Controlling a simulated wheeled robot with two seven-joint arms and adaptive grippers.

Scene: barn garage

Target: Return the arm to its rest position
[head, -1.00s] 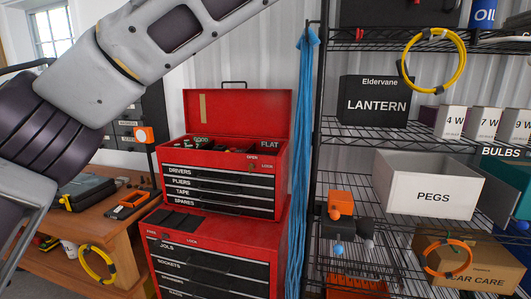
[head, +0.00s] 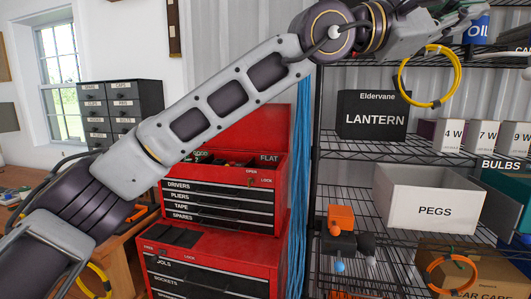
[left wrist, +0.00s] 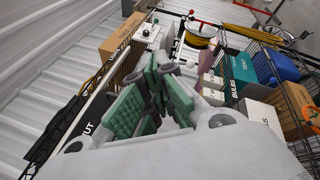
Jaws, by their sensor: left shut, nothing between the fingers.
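My left arm (head: 215,108) crosses the head view from the lower left to the upper right. My left gripper (head: 446,18) is at the top right, in front of the upper shelves and close to the yellow cable coil in the picture. Whether it touches anything there I cannot tell. In the left wrist view its green-padded fingers (left wrist: 160,75) are drawn together and hold nothing. My right gripper is not in view.
A wire shelf rack on the right holds a LANTERN box (head: 372,115), a PEGS bin (head: 425,200) and a hanging yellow coil (head: 428,102). A red tool chest (head: 220,205) with its lid up stands behind my arm. A small drawer cabinet (head: 120,105) is at left.

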